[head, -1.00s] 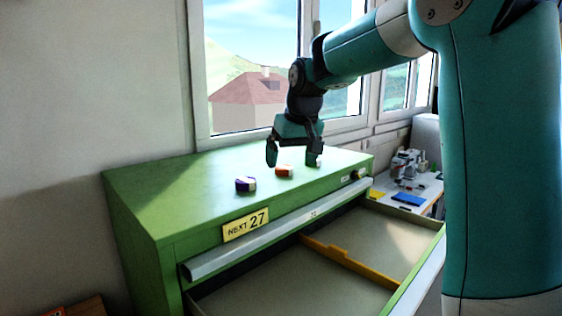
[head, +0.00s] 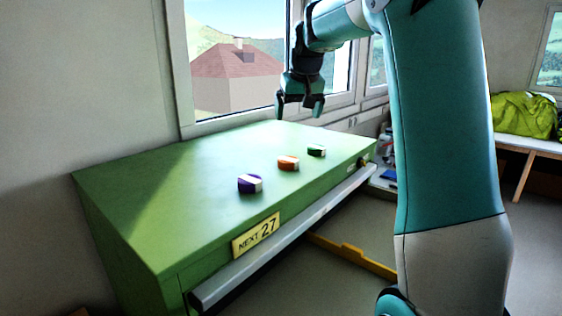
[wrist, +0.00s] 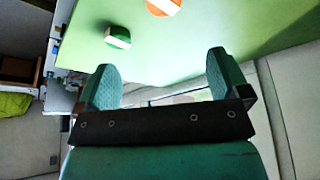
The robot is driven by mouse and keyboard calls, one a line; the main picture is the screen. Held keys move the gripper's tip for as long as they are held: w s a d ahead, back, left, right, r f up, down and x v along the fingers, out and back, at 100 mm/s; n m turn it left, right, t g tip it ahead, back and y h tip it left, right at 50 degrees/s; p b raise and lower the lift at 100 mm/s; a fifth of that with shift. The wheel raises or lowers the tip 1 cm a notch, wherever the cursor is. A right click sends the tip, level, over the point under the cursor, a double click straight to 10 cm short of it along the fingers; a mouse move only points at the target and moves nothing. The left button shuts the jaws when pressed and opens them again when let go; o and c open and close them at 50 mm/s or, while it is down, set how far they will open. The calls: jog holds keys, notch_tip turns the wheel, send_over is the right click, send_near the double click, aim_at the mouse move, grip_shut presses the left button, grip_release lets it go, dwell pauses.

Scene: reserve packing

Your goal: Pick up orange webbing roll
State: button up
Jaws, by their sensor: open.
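The orange webbing roll (head: 288,163), orange with a white band, lies on the green cabinet top (head: 190,185) between a purple roll and a green roll. In the wrist view the orange roll (wrist: 163,6) is cut off by the top edge, beyond the fingertips. My gripper (head: 300,107) is open and empty, raised above the far part of the cabinet top, behind the rolls in the head view. In the wrist view my gripper (wrist: 162,75) has its two fingers wide apart with nothing between them.
The purple roll (head: 249,183) is left of the orange one. The green roll (head: 316,150) is to its right and also shows in the wrist view (wrist: 118,37). A window (head: 240,60) stands behind the cabinet.

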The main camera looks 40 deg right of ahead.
jog(key=b, duration=0.1)
send_over(287, 159)
jog(key=s+a, duration=0.1)
jog(key=s, duration=0.1)
notch_tip(287, 159, down, 10)
jog(key=b+x, duration=0.2)
jog(key=x, duration=0.3)
jog(key=shift+w+d+f, duration=0.1)
jog(key=shift+d+f, duration=0.05)
jog(key=shift+f, duration=0.2)
jog(key=shift+r, duration=0.1)
jog(key=c, duration=1)
jog(key=shift+r, duration=0.1)
